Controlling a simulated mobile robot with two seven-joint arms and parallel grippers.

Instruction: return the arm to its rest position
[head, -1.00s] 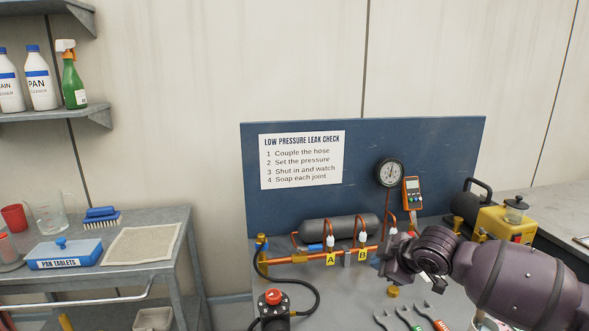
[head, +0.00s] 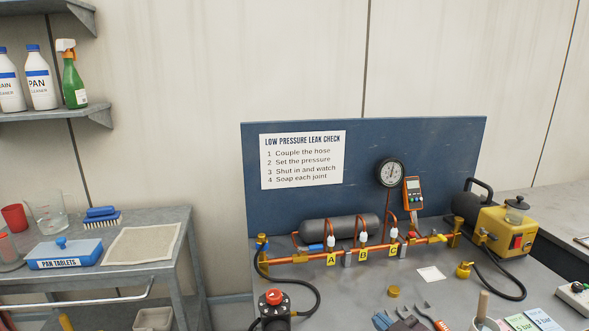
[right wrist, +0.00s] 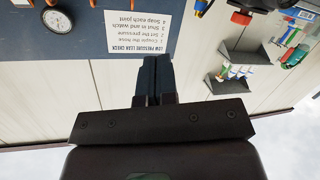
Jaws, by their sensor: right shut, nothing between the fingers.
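Most of my right arm is out of the head view. My left gripper is in neither view.
A blue panel (head: 440,140) stands behind. A side table (head: 195,225) is at left.

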